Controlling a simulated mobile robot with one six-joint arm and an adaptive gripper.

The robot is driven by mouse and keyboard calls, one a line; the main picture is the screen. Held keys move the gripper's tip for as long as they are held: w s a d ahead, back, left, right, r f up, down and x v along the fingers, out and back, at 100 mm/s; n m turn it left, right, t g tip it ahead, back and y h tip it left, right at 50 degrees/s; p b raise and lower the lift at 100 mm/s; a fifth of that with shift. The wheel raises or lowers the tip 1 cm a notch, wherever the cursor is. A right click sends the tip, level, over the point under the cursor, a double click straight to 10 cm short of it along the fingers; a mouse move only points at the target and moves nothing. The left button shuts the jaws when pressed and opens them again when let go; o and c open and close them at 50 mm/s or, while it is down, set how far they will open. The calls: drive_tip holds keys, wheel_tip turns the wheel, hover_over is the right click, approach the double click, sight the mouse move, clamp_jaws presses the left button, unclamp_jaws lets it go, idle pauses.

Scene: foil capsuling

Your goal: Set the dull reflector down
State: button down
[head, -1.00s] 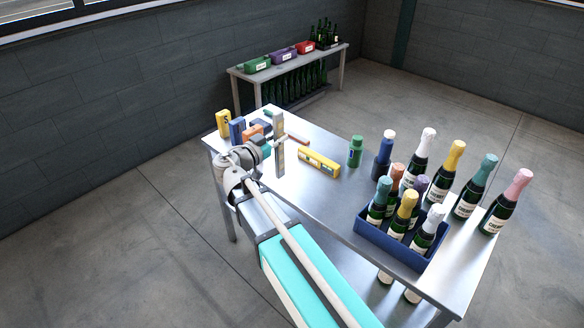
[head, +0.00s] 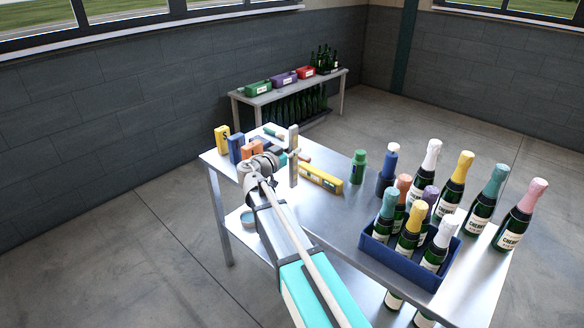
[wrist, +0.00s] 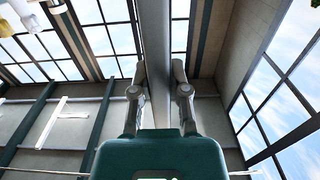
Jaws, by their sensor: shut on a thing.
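The dull reflector is a tall, flat grey bar (head: 293,172), upright over the far left part of the steel table (head: 330,222). My gripper (head: 287,158) is shut on it, with the arm reaching in from the front. In the wrist view the reflector (wrist: 155,50) rises as a grey strip between the two fingers of my gripper (wrist: 159,88). I cannot tell whether its lower end touches the table top.
A yellow box (head: 320,178) lies just right of the reflector. Yellow (head: 222,139), blue (head: 236,148) and orange items stand left. Bare table lies in front of the yellow box.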

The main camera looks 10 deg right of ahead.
sight(295, 160)
drive_tip(key=shift+w+d+f+b, duration=0.3)
drive_tip(key=shift+w+f, duration=0.15)
drive_tip(key=shift+f, duration=0.25)
drive_tip(key=shift+w+d+f+b, duration=0.15)
drive_tip(key=shift+w+f+b, duration=0.2)
drive_tip(key=shift+f+b, duration=1.55)
drive_tip(key=shift+b, duration=0.1)
drive_tip(key=shift+f, duration=0.15)
drive_tip(key=c, duration=0.6)
unclamp_jaws()
drive_tip(key=shift+r, duration=0.2)
drive_tip(key=v, duration=1.2)
